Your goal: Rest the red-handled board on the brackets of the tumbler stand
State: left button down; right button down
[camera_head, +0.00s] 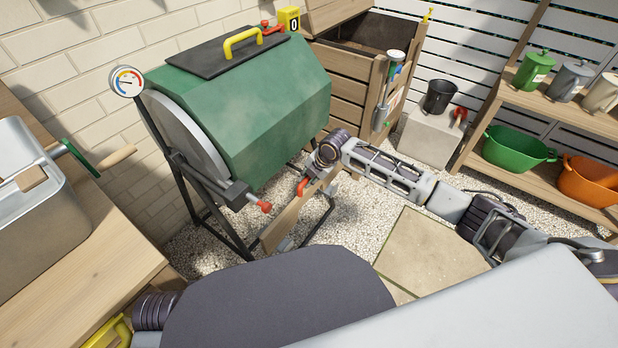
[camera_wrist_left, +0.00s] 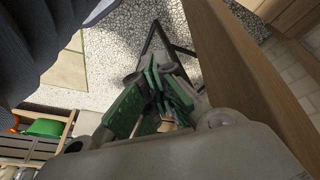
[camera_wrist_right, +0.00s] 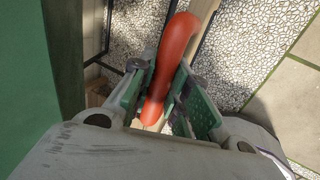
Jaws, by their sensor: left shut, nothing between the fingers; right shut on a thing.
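The wooden board (camera_head: 284,226) with its red handle (camera_head: 302,187) is in front of the green tumbler, low by the stand's legs. My right gripper (camera_wrist_right: 160,92) is shut on the red handle, which shows between its green pads in the right wrist view (camera_wrist_right: 172,60). The tumbler stand (camera_head: 205,205) is a black frame under the green drum (camera_head: 245,105). I cannot tell whether the board touches the brackets. My left gripper (camera_wrist_left: 165,85) is shut and empty in the left wrist view, above gravel beside a wooden edge; the head view hides its fingers.
A wooden bench (camera_head: 70,265) with a metal bin (camera_head: 30,200) stands at the left. A red-tipped lever (camera_head: 264,206) sticks out from the stand near the board. A wooden crate (camera_head: 345,75) and a shelf with tubs (camera_head: 517,150) stand behind. Gravel and paving (camera_head: 430,255) lie open at the right.

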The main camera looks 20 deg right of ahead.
jog(key=shift+f+b, duration=0.4)
jog(key=shift+b, duration=0.15)
pick_arm(q)
jog(key=f, duration=0.2)
jog(key=shift+w+d+f+t+h, duration=0.3)
jog(key=shift+d+f, duration=0.05)
jog(key=shift+d, duration=0.05)
pick_arm(e)
jog(key=shift+f, duration=0.15)
pick_arm(q)
jog(key=shift+f, duration=0.1)
pick_arm(e)
jog(key=shift+f+b, duration=0.35)
jog(key=shift+b, duration=0.3)
jog(key=shift+f, duration=0.2)
jog(key=shift+f+b, duration=0.15)
jog(key=shift+b, duration=0.25)
pick_arm(q)
jog(key=shift+t+h, duration=0.3)
jog(key=f, duration=0.2)
jog(key=d+f, duration=0.1)
jog(key=f, duration=0.1)
jog(key=shift+w+d, duration=0.1)
jog(key=shift+w+r+p, duration=0.1)
jog(key=shift+r+p, duration=0.25)
jog(key=shift+r, duration=0.25)
pick_arm(e)
jog(key=shift+w+f, duration=0.1)
jog(key=shift+f, duration=0.2)
